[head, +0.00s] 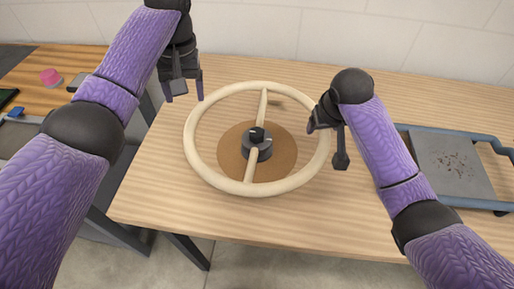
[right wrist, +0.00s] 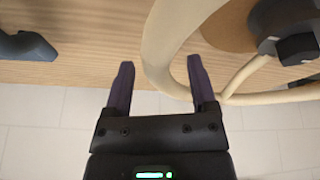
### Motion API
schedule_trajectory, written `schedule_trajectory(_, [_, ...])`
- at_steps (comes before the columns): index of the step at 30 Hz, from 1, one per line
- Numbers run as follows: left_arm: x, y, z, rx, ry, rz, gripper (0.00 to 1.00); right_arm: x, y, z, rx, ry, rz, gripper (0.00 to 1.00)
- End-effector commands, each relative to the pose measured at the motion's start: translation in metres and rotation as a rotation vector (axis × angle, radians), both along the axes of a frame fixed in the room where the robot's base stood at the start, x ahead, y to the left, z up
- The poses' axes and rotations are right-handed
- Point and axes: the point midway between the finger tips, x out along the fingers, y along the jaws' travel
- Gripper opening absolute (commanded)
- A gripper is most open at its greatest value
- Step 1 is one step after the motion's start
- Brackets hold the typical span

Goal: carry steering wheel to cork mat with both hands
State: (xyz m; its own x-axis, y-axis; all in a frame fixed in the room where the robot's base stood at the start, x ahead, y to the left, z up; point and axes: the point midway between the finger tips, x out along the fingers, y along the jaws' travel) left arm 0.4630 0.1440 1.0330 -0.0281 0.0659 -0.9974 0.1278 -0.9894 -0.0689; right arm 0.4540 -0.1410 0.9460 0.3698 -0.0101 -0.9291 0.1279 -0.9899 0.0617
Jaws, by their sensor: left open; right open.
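The cream steering wheel (head: 198,163) has two spokes and a dark hub (head: 257,146). It lies over the round brown cork mat (head: 285,160) on the wooden table; whether its rim touches the table I cannot tell. My left gripper (head: 183,92) is open, above and beyond the wheel's upper left rim, apart from it. My right gripper (head: 327,140) is at the wheel's right rim. In the right wrist view the open fingers (right wrist: 160,85) are spread with the wheel's rim (right wrist: 158,50) showing between or just past them; contact is unclear.
A blue-framed tray (head: 440,134) with a grey, speckled surface is at the table's right. Another surface at the left bears a pink object (head: 50,77) and a small blue object (head: 16,113). The table's front strip is clear.

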Motion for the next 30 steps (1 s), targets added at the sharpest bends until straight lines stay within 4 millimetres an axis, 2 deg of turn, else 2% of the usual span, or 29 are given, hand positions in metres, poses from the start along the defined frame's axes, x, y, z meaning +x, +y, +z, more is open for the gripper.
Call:
schedule_trajectory(6, [0.000, 0.000, 0.000, 0.000, 0.000, 0.000, 0.73, -0.022, 0.001, 0.058, -0.001, -0.007, 0.002, 0.73])
schedule_trajectory(9, [0.000, 0.000, 0.000, 0.000, 0.000, 0.000, 0.73, -0.030, 0.000, 0.079, -0.004, -0.008, 0.002, 0.73])
schedule_trajectory(12, [0.000, 0.000, -0.001, 0.000, 0.000, 0.000, 0.73, -0.035, 0.000, 0.091, -0.003, -0.005, 0.001, 0.73])
schedule_trajectory(30, [0.000, 0.000, -0.001, 0.000, 0.000, 0.000, 0.73, -0.038, 0.001, 0.095, -0.001, 0.000, 0.001, 0.73])
